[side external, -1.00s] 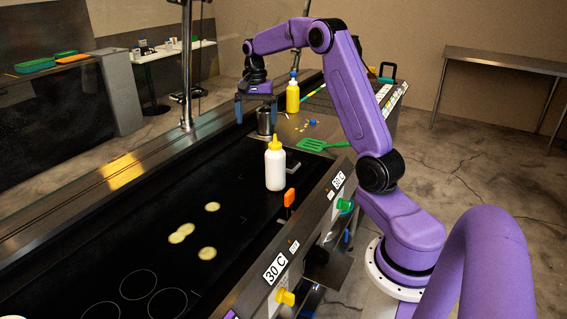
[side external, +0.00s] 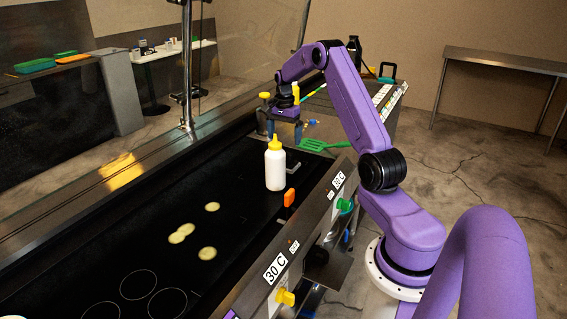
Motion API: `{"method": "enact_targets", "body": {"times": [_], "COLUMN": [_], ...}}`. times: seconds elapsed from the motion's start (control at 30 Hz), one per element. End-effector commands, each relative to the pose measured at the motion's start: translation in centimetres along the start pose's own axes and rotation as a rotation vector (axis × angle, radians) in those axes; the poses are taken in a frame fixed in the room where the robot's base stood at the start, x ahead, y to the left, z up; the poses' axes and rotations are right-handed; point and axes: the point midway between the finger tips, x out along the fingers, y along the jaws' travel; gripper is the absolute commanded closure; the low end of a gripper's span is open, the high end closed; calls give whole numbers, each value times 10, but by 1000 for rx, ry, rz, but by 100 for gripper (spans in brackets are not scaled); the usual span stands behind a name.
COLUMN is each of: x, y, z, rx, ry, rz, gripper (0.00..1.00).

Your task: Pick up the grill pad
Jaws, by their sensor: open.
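A small flat grey pad (side external: 292,167), which looks like the grill pad, lies on the black griddle (side external: 120,225) just right of the white bottle, which may hide part of it. My gripper (side external: 284,138) points down beyond the bottle and the pad, toward the far end of the griddle. Its jaws are open, with nothing seen between them. It is apart from the pad, and its exact height is hard to tell.
A white bottle with a yellow top (side external: 275,165) stands beside the pad. An orange-handled thing (side external: 289,197) is at the griddle's near edge. Several pale round pieces (side external: 186,229) lie on the griddle, left of the bottle.

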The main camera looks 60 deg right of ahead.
Motion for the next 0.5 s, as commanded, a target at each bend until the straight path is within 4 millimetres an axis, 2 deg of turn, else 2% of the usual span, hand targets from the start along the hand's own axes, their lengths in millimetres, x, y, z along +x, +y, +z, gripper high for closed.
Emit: {"method": "enact_targets", "body": {"times": [0.1, 0.37, 0.5], "x": [17, 34, 53], "y": [0, 0, -1], "z": [0, 0, 2], "rx": [0, -1, -1], "ry": [-1, -1, -2], "rz": [1, 1, 3], "gripper": [0, 0, 0]}}
